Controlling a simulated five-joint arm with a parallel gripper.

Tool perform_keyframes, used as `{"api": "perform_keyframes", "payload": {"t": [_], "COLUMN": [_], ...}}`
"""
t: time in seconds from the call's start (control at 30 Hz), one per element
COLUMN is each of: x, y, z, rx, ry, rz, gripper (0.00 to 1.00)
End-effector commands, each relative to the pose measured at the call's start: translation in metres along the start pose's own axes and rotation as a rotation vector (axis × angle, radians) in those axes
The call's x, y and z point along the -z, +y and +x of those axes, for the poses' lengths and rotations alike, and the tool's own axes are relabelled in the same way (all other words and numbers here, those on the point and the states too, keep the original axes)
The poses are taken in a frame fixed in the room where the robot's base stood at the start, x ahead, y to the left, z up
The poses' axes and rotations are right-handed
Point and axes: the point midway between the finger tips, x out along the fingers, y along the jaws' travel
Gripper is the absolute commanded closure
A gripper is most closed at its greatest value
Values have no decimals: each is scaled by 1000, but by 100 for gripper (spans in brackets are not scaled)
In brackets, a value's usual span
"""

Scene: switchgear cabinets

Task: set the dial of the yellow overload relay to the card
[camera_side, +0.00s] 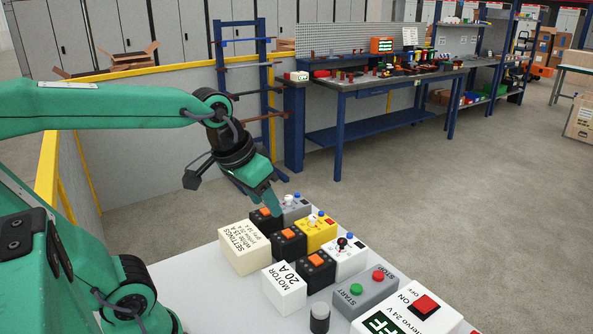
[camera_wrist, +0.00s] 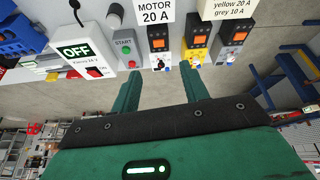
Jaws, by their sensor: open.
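The yellow overload relay (camera_side: 316,235) stands in the middle of a row, between a white relay (camera_side: 346,259) and a grey relay (camera_side: 295,209). Its top carries a pale dial knob and a blue button. In the wrist view the yellow relay (camera_wrist: 195,54) lies just beyond my right finger; its dial setting is too small to read. The settings card (camera_wrist: 228,8) reads yellow 20 A and grey 10 A; its upper part is cut off there. My gripper (camera_wrist: 162,80) is open and empty. In the side view my gripper (camera_side: 274,207) hangs near the grey relay and its black contactor.
Black contactors with orange tops sit behind the relays. A MOTOR 20 A block (camera_side: 284,288), a start/stop station (camera_side: 365,294) and a servo box (camera_side: 412,309) reading OFF, with a red button, stand on the same pale table (camera_side: 205,290).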

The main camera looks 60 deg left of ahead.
Motion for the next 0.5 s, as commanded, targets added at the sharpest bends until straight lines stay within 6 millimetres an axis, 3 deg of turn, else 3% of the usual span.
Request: {"api": "perform_keyframes", "payload": {"t": [0.5], "x": [86], "y": [-26], "z": [43], "rx": [58], "ry": [-163], "rz": [-260], "gripper": [55]}}
